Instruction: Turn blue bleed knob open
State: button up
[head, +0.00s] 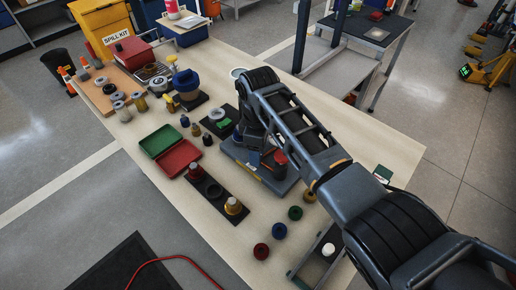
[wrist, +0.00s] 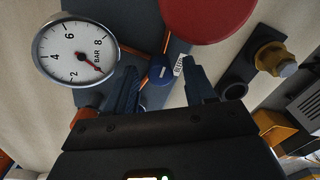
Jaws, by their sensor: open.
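The blue bleed knob (wrist: 158,74) shows in the wrist view with a short white mark on its face. A small white label reading BLEED (wrist: 179,66) is beside it. My gripper (wrist: 160,72) is open, with one finger on each side of the knob; I cannot tell whether either finger touches it. A round pressure gauge in bar (wrist: 80,50) is at the left, its red needle pointing to the lower right. In the head view the grey-blue panel (head: 250,178) sits on the bench under my arm, which hides the knob.
A large red disc (wrist: 205,14) is at the top of the wrist view, close to the fingers. A brass fitting (wrist: 273,57) is at the right. On the bench, a dark block with fittings (head: 215,192) and a green and red open case (head: 168,150) lie left of the panel.

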notch_tip(320, 180, up, 8)
jog(key=shift+w+f, duration=0.1)
dwell(0.5)
dwell(0.4)
